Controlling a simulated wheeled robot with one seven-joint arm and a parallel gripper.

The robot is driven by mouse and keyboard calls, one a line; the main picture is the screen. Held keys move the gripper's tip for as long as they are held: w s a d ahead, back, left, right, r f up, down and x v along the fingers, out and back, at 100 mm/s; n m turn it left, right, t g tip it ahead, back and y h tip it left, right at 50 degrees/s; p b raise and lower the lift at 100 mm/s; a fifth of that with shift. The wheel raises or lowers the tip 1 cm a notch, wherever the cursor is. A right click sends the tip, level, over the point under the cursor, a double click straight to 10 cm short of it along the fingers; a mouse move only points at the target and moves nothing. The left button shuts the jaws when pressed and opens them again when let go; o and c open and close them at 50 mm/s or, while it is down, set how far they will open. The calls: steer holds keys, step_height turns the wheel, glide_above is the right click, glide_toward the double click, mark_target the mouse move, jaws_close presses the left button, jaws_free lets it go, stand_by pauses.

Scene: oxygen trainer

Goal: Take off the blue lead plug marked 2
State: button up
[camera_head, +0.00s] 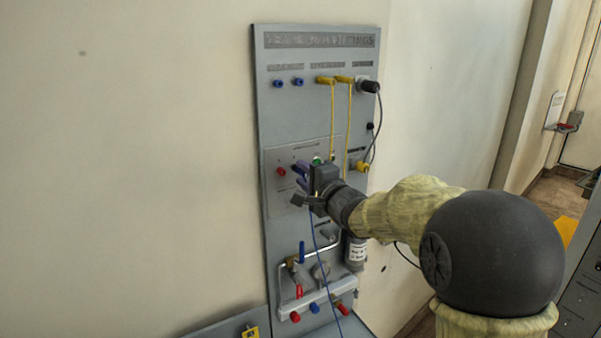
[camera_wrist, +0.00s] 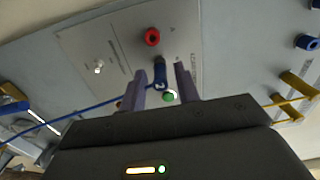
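The blue lead plug marked 2 (camera_wrist: 160,74) sits on the panel's pale plate in the wrist view. Its blue lead (camera_wrist: 75,116) runs off to the left, and in the head view the lead (camera_head: 314,240) hangs down from behind my gripper. My gripper (camera_wrist: 160,82) has its two purple fingers on either side of the plug, with a gap visible on both sides. It is open. In the head view my gripper (camera_head: 301,173) is at the panel's middle plate, and the plug is hidden there.
The grey panel (camera_head: 285,225) stands against the wall. A red socket (camera_wrist: 152,37) and a green lamp or button (camera_wrist: 169,97) are close to the plug. Yellow plugs with leads (camera_head: 334,80) and a black plug (camera_head: 368,86) are higher up. Pipework with valves (camera_head: 310,290) is below.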

mark_target(306, 176)
stand_by(0.3)
jaws_close()
steer(key=shift+d, duration=0.1)
stand_by(0.4)
steer(key=shift+v, duration=2.45)
